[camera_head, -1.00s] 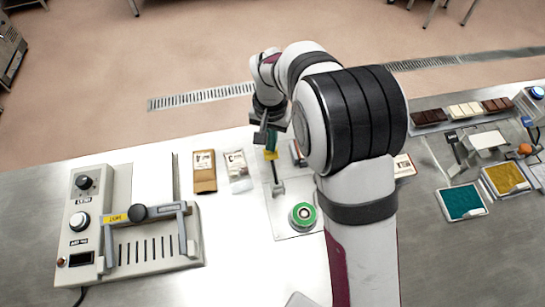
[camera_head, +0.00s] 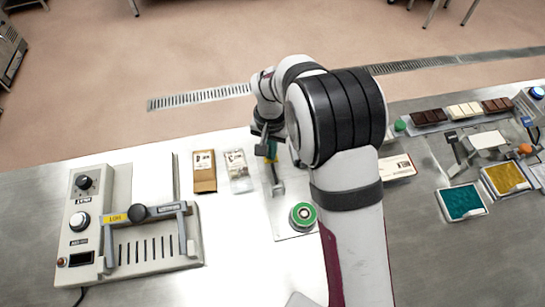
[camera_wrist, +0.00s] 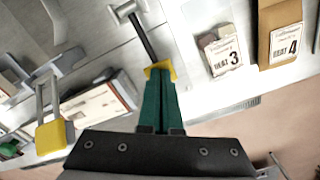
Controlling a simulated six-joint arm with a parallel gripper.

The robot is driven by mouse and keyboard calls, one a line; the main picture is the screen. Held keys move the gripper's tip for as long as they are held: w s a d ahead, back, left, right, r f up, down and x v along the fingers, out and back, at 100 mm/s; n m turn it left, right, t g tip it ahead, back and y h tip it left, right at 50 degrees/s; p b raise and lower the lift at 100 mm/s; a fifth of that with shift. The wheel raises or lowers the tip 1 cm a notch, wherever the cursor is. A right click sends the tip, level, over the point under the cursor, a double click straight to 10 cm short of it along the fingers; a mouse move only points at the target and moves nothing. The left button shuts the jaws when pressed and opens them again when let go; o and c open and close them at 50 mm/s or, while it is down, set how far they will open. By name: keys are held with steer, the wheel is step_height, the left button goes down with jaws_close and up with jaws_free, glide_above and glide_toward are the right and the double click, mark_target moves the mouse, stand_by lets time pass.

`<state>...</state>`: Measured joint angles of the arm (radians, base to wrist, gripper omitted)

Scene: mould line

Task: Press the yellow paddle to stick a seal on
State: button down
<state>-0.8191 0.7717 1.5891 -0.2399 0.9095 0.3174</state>
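The yellow paddle (camera_head: 271,158) is at the far end of a dark rod, which runs to a grey post (camera_head: 278,190) on a pale plate. It also shows in the wrist view (camera_wrist: 158,70), right at my fingertips. My gripper (camera_wrist: 160,80) has its two green fingers side by side with no visible gap, pointing at the paddle. They overlap it in view; I cannot tell whether they touch. Nothing is visibly held. A round green-rimmed piece (camera_head: 303,215) sits on the plate nearer the camera. No seal can be made out under the paddle.
Two packets, a brown one (camera_head: 204,171) and a pale one (camera_head: 238,170), stand left of the plate. A press-like machine (camera_head: 150,240) is farther left. A boxed pack (camera_head: 397,167) lies right of my arm. The wrist view shows another yellow block (camera_wrist: 50,135) on a grey fork.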

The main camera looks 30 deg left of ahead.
steer(key=shift+f, duration=0.9)
step_height(320, 180, up, 10)
stand_by(0.6)
steer(key=s+d+r+m, duration=0.2)
steer(key=d+r, duration=0.1)
steer(key=d, duration=0.4)
steer(key=s+d+r+m+y, duration=0.1)
steer(key=s+d+r, duration=0.1)
steer(key=d+r, duration=0.35)
steer(key=s+d+r+m, duration=0.1)
steer(key=d+m, duration=0.1)
steer(key=d, duration=0.7)
steer(key=s+d+m, duration=0.1)
steer(key=s+d, duration=0.3)
steer(key=s, duration=0.2)
steer(key=s+d+f+m, duration=0.1)
steer(key=s+d+m, duration=0.1)
steer(key=s+d, duration=0.2)
steer(key=s, duration=0.3)
steer(key=shift+m+y, duration=0.3)
steer(key=shift+y, duration=0.1)
